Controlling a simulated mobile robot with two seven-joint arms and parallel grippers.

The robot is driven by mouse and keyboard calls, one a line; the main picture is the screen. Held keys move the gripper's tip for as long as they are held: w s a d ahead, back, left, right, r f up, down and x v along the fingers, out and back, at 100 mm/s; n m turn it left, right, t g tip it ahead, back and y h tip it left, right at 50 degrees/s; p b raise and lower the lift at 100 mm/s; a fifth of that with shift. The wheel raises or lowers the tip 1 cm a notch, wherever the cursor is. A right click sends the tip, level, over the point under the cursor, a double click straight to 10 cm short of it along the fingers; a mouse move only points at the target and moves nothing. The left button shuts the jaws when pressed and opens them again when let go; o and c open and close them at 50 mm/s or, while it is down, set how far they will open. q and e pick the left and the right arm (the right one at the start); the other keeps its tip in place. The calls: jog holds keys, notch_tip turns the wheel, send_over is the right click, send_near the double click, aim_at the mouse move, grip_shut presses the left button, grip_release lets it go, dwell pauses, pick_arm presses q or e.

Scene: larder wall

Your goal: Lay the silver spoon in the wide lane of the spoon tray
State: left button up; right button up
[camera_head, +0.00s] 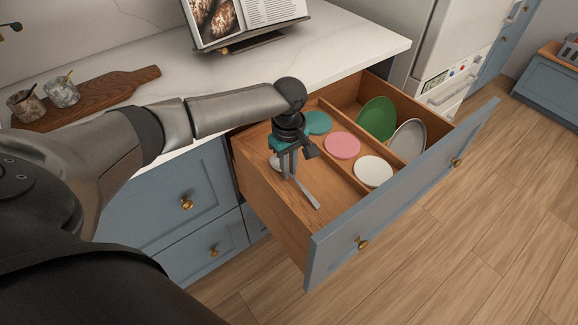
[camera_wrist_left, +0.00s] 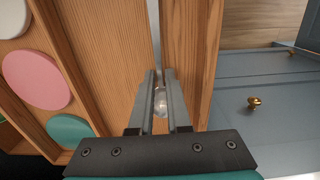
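The silver spoon (camera_head: 308,195) is in the leftmost lane of the open wooden drawer (camera_head: 268,200), its handle slanting toward the drawer front. My left gripper (camera_head: 288,176) points down into this lane, its fingers close together around the spoon. In the left wrist view the spoon's bowl (camera_wrist_left: 160,102) shows between the fingers (camera_wrist_left: 160,78), and the handle runs on beyond the tips. I cannot tell whether the spoon touches the drawer floor. No separate spoon tray can be made out; wooden dividers split the drawer into lanes. My right gripper is not in view.
The middle lane holds a teal disc (camera_head: 317,122), a pink disc (camera_head: 343,145) and a white disc (camera_head: 373,171). The right lane holds a green plate (camera_head: 376,119) and a grey plate (camera_head: 407,138). A board (camera_head: 120,88) and a book stand (camera_head: 250,42) are on the counter.

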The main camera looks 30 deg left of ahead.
pick_arm(q)
jog(key=o, duration=0.3)
jog(key=shift+r, duration=0.2)
notch_tip(320, 180, up, 12)
jog(key=p, duration=0.3)
